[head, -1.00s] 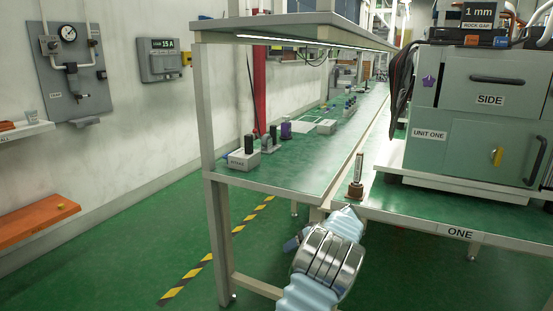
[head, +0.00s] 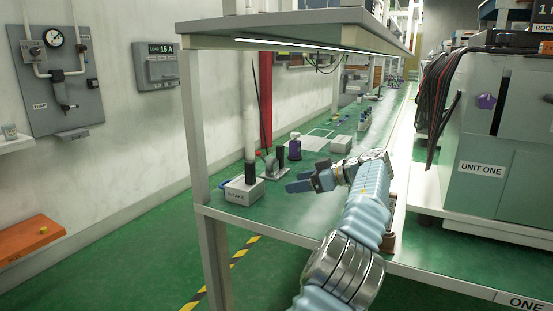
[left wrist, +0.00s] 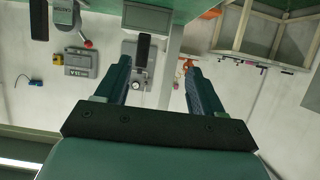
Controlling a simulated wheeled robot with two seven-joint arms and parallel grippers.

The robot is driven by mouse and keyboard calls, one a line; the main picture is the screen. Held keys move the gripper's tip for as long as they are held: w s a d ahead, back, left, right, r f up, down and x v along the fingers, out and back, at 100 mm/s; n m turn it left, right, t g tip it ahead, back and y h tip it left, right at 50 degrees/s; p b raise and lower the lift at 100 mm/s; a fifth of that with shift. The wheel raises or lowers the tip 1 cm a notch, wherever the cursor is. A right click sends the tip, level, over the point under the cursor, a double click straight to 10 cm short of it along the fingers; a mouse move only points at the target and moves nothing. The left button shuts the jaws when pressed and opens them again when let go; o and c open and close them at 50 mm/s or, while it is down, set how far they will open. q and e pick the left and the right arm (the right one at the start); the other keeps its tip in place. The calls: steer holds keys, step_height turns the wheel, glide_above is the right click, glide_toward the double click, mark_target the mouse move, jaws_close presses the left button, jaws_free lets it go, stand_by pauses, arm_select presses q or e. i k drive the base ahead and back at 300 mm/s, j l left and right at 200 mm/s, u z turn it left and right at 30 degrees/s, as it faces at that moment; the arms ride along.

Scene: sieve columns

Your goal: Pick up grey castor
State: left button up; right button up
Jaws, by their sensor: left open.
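My left gripper (head: 296,181) is over the green bench top in the head view, its fingers pointing left, open and empty. Its two spread fingers (left wrist: 158,78) also show in the left wrist view, with nothing between them. A small grey piece with a dark upright part (head: 269,164) stands left of the fingertips, apart from them. It may be the grey castor, but it is too small to tell. A light grey block with a black post (head: 244,190) stands nearer the bench's front corner. My right gripper is out of view.
A purple bottle-like thing (head: 295,147) stands behind the gripper. A pale grey block (head: 340,144) is further back. A shelf (head: 290,25) hangs above the bench, and its post (head: 194,130) rises at the left. A large grey-green unit (head: 492,165) stands at right.

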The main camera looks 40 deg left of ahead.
mark_target(275, 171)
steer(key=i+j, duration=0.4)
steer(key=j, duration=0.25)
steer(key=i+j, duration=0.15)
steer(key=j, duration=0.5)
steer(key=k+j, duration=0.1)
steer(key=j, duration=0.2)
